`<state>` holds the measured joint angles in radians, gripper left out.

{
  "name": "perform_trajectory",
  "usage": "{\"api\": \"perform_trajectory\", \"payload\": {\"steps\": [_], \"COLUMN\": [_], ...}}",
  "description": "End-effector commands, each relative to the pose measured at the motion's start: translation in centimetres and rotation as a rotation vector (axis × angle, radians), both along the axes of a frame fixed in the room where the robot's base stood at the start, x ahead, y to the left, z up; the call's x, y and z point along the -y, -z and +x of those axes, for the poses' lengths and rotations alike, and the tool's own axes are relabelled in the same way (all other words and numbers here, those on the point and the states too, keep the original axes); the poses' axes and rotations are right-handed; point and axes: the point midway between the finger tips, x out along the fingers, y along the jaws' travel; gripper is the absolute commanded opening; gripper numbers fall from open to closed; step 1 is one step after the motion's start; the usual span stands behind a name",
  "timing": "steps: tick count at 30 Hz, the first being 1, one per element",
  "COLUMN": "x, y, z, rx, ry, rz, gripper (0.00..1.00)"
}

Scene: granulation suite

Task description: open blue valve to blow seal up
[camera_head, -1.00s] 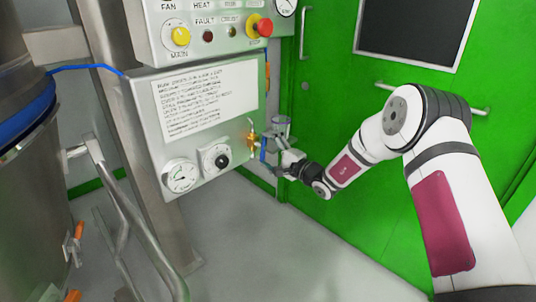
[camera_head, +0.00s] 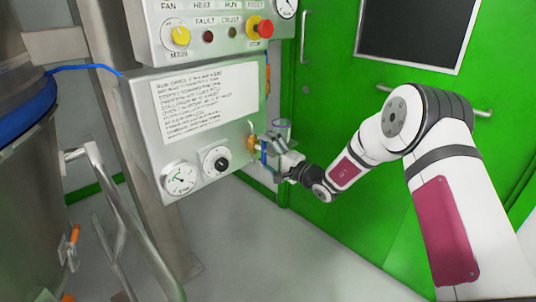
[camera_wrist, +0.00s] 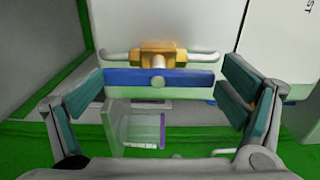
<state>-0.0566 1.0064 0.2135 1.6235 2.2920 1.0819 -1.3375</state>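The blue valve handle (camera_wrist: 185,80) is a flat bar lying crosswise in the wrist view, in front of a brass valve body (camera_wrist: 158,55) on a pale pipe. My gripper (camera_wrist: 166,98) is open, with one finger pad at each side of the handle. The left pad looks very close to the handle's left end; I cannot tell whether it touches. A gap shows at the right. In the head view, the brass valve (camera_head: 252,142) sits at the right side of the grey control box, with my gripper (camera_head: 270,150) at it, partly hiding the blue handle.
The control box (camera_head: 140,120) carries a text sheet, a gauge (camera_head: 180,177) and a black knob (camera_head: 215,160). A panel above has a red button (camera_head: 265,28). A steel vessel (camera_head: 30,200) stands left. A green door (camera_head: 330,110) is behind my arm.

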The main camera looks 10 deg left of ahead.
Motion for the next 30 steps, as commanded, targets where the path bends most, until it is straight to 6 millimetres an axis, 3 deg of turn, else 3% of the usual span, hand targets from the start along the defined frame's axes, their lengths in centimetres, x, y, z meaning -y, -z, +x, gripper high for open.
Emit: {"api": "perform_trajectory", "payload": {"steps": [14,30], "x": [0.8,8.3], "y": [0.2,0.2], "z": [-0.5,-6.5], "rx": [-0.006,-0.004], "ry": [0.001,0.0], "rz": [-0.001,0.001], "gripper": [1.0,1.0]}}
